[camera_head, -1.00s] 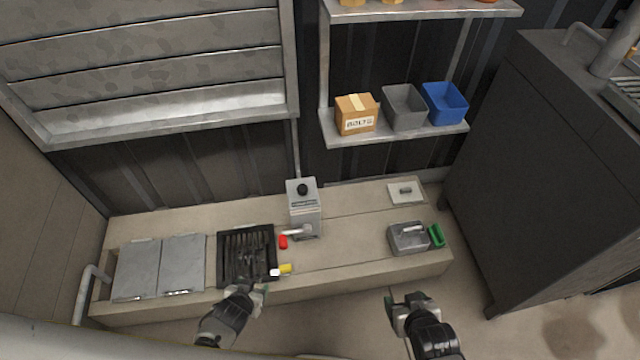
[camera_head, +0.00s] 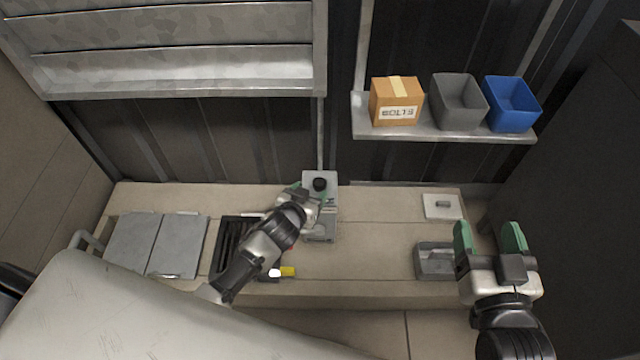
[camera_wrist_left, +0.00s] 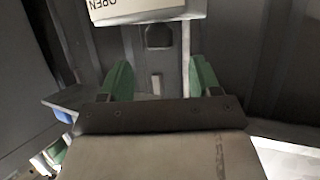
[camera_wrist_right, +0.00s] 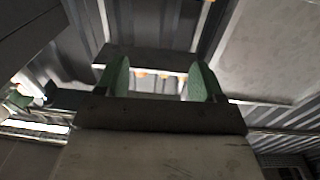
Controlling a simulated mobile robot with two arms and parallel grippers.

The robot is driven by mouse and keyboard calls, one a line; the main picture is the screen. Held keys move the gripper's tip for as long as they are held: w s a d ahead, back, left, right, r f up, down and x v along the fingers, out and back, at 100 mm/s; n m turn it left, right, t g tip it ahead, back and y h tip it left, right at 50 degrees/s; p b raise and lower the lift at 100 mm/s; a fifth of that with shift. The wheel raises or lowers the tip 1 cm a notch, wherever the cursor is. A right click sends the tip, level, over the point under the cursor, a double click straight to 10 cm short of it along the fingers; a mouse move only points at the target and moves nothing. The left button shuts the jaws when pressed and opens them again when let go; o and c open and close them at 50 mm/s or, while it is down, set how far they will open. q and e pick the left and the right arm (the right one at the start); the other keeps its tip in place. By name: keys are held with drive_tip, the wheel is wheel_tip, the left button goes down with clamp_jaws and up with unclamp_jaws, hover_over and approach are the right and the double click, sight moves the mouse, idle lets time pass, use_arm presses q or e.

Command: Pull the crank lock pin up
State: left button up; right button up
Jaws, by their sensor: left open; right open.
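A grey metal box with a black knob (camera_head: 319,184) on top stands at the back of the bench. I cannot tell which part is the crank lock pin. My left gripper (camera_head: 314,196) is open in front of the box, just below the knob, and hides part of the box front. The left wrist view shows its open, empty fingers (camera_wrist_left: 160,78) below a pale block (camera_wrist_left: 140,10) lettered "OPEN", upside down. The red handle seen earlier is mostly behind my left arm. My right gripper (camera_head: 488,238) is open and empty at the right, fingers pointing away.
A black grate (camera_head: 228,245) and grey lids (camera_head: 135,242) lie on the bench's left. A yellow piece (camera_head: 287,271) is near the front edge. A grey metal box (camera_head: 432,262) sits beside my right gripper. A shelf (camera_head: 455,130) with a bolts carton and bins hangs behind.

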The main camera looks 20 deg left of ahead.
sight(318, 184)
use_arm(q)
drive_tip(key=b+x, duration=0.2)
drive_tip(key=x, duration=0.3)
drive_tip(key=shift+w+d+f, duration=0.1)
drive_tip(key=shift+w+f, duration=0.1)
drive_tip(key=shift+w+f+b, duration=0.15)
drive_tip(key=shift+w+b, duration=0.15)
drive_tip(key=shift+w, duration=0.25)
use_arm(e)
wheel_tip(318, 184, up, 8)
drive_tip(key=s+t+y, duration=0.2)
drive_tip(key=t, duration=0.5)
drive_tip(key=shift+s+a+t+y, duration=0.3)
drive_tip(key=shift+s+a+y, duration=0.05)
drive_tip(key=shift+s+y, duration=0.05)
use_arm(q)
drive_tip(key=shift+c, duration=0.2)
use_arm(e)
drive_tip(key=shift+f, duration=0.1)
